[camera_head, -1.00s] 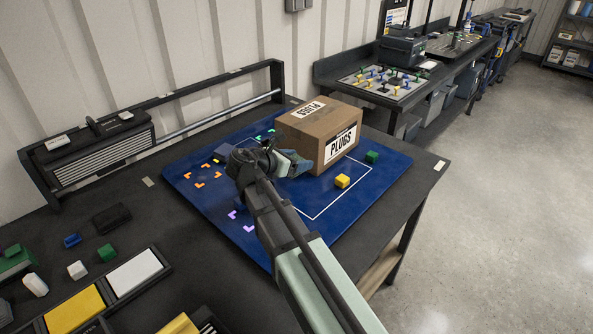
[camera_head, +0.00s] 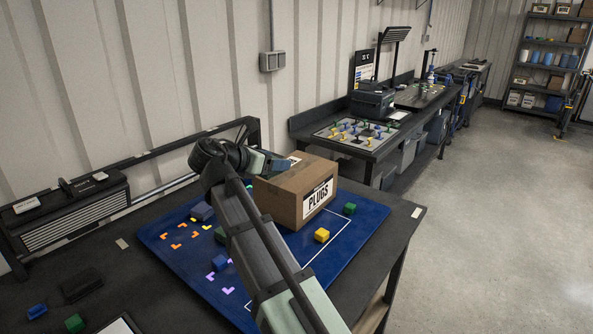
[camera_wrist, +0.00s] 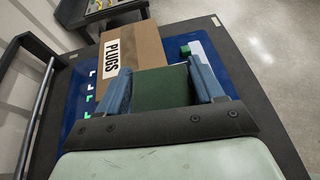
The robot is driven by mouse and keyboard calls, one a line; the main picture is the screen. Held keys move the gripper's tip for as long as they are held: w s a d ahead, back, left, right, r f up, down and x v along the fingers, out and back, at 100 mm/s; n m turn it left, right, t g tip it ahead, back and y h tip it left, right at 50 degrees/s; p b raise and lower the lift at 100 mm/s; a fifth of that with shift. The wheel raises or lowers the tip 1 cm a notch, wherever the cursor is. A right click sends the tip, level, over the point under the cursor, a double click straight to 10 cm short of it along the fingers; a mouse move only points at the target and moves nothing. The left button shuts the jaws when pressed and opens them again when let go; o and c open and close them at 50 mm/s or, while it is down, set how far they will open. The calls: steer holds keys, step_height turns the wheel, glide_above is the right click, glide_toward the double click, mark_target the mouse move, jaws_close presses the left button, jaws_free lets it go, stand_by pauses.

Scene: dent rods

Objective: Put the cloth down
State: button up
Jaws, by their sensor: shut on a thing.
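My gripper (camera_wrist: 160,72) has two blue fingers, with a dark green, cloth-like piece between them. This is the cloth (camera_wrist: 163,92), held across the gap in the wrist view. In the head view my gripper (camera_head: 278,164) is raised by the upper left of the cardboard box, and the cloth cannot be made out there. The lower part of the cloth is hidden by the gripper's dark base in the wrist view.
A cardboard box (camera_head: 284,200) labelled PLUGS stands on the blue mat (camera_head: 345,241). A yellow cube (camera_head: 321,235), a green cube (camera_head: 349,208) and a blue cube (camera_head: 219,263) lie on the mat. The mat's right front part has free room.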

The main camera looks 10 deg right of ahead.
step_height(320, 180, up, 4)
steer(key=shift+w+r, duration=0.1)
steer(key=shift+r, duration=0.1)
steer(key=w+d+m+g+h, duration=0.2)
steer(key=w+d, duration=0.5)
steer(key=w, duration=0.4)
steer(key=m+g, duration=0.1)
steer(key=g, duration=0.1)
glide_above(310, 173)
step_height(310, 173, down, 4)
steer(key=shift+m, duration=0.3)
steer(key=shift+f, duration=5.5)
steer(key=shift+f, duration=0.15)
steer(key=o, duration=1)
